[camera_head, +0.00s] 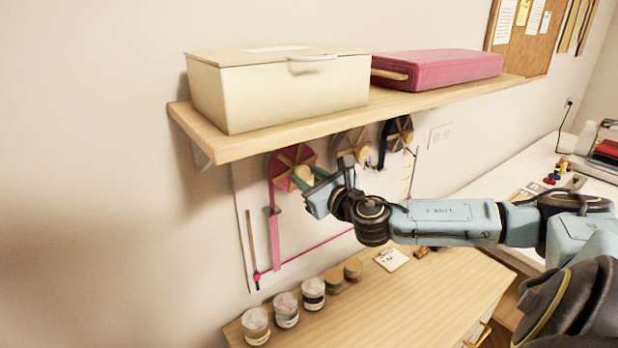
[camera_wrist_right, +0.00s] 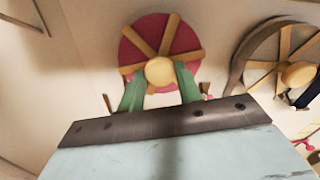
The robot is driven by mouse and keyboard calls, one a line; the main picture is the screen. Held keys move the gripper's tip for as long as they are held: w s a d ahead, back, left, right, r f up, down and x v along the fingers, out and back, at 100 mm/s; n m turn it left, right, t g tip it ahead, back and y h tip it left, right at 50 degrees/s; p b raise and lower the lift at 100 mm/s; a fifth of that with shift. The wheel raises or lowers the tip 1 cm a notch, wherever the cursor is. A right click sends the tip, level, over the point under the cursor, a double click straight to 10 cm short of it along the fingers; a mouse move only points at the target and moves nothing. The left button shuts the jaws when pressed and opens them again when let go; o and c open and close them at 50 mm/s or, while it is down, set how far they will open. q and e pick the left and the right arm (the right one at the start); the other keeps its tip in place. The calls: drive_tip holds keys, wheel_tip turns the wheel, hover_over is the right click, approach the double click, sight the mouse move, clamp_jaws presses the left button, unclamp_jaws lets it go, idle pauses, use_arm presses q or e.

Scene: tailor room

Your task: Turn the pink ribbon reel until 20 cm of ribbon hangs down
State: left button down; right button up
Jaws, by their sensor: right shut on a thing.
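The pink ribbon reel (camera_head: 282,161) hangs on the wall under the shelf, leftmost of three reels. It has tan spokes and a round tan hub knob (camera_wrist_right: 160,71). Its pink ribbon (camera_head: 275,241) hangs down along the wall, its lower end just above a thin pink slanting line (camera_head: 310,252). My right gripper (camera_head: 306,178) reaches the reel from the right. In the right wrist view its green fingers (camera_wrist_right: 160,78) close around the knob from both sides, in front of the pink reel (camera_wrist_right: 145,33). My left gripper is not in view.
A wooden shelf (camera_head: 230,143) above carries a cream box (camera_head: 280,98) and a pink case (camera_head: 440,68). A grey reel (camera_head: 341,143) and a dark blue reel (camera_head: 388,131) hang to the right. Several jars (camera_head: 287,311) stand on the wooden cabinet (camera_head: 400,310) below.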

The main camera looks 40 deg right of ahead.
drive_tip(key=o, duration=1)
drive_tip(key=shift+s+f, duration=0.1)
drive_tip(key=shift+s, duration=0.45)
drive_tip(key=s+a, duration=0.1)
drive_tip(key=s, duration=1.1)
drive_tip(key=shift+a+b, duration=0.25)
drive_tip(key=shift+b, duration=0.1)
drive_tip(key=shift+s, duration=0.1)
